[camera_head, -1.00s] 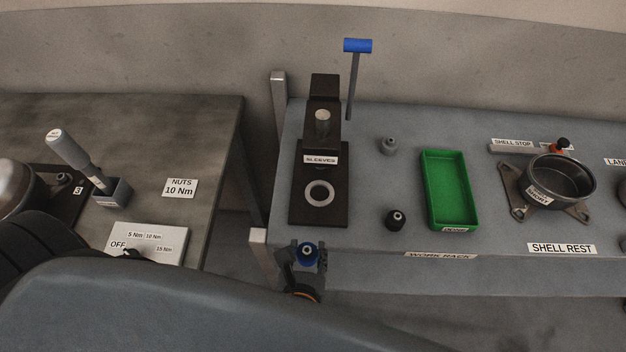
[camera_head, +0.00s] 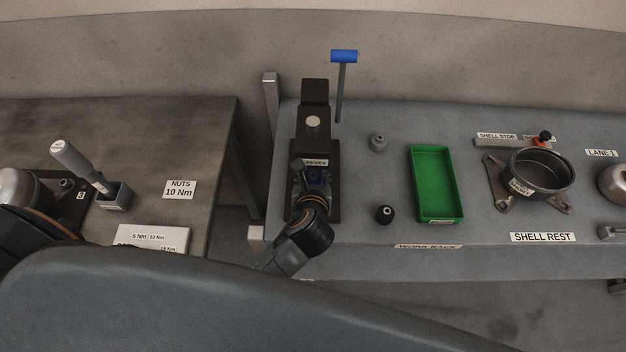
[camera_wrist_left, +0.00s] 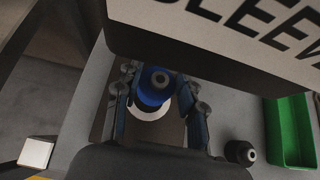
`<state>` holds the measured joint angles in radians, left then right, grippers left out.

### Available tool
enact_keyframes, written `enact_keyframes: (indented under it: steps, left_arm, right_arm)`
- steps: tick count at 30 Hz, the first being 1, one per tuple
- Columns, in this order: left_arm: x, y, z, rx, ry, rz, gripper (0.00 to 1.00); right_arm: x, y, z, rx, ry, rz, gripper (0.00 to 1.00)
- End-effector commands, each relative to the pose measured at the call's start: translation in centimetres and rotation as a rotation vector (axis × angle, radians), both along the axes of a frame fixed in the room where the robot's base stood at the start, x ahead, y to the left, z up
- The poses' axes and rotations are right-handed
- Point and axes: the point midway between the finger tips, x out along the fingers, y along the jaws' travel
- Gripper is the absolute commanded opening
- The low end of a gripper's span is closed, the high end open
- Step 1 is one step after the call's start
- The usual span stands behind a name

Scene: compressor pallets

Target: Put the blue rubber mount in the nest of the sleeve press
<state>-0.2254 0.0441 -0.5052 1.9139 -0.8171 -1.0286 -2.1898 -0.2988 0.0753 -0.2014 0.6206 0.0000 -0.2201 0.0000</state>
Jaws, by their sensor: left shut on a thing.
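The sleeve press (camera_head: 314,92) is a dark stand with a "SLEEVES" label and a blue-handled lever, at the left end of the grey bench. My left gripper (camera_head: 314,178) is at the front of the press and hides its nest in the head view. It is shut on the blue rubber mount (camera_wrist_left: 154,88), which shows between the fingers in the left wrist view. The white ring of the nest (camera_wrist_left: 150,112) shows partly below the mount there. I cannot tell whether the mount touches the nest. My right gripper is not in view.
A dark mount (camera_head: 384,214) and a grey one (camera_head: 378,142) stand right of the press. Beyond are a green tray (camera_head: 436,214) and a round shell (camera_head: 541,172) on its rest. The press head with its label (camera_wrist_left: 230,30) overhangs close to the gripper.

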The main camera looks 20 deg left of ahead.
Motion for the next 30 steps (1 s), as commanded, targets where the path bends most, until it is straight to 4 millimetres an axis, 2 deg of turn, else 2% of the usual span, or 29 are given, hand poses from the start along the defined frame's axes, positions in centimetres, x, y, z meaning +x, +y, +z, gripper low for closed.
enact_keyframes:
  steps: [8, 19, 20, 22, 23, 30]
  left_arm:
    - [0.0, 0.0, -3.3, 0.000, 0.003, -0.001, 0.08]
    - [0.0, 0.0, -3.7, 0.000, 0.001, -0.001, 0.08]
    - [0.0, 0.0, -3.7, -0.001, 0.001, -0.001, 0.43]
    - [0.0, 0.0, -3.7, -0.001, 0.001, -0.001, 0.58]
    - [0.0, 0.0, -3.7, -0.001, 0.001, -0.001, 0.62]
    - [0.0, 0.0, -3.7, 0.000, 0.001, -0.001, 0.62]
  right_arm:
    - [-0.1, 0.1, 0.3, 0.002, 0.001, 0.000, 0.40]
    - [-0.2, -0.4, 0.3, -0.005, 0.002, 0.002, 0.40]
    - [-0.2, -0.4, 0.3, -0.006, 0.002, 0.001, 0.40]
    - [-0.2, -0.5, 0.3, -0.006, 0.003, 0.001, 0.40]
    - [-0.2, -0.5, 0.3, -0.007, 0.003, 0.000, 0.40]
    - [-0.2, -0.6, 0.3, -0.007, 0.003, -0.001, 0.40]
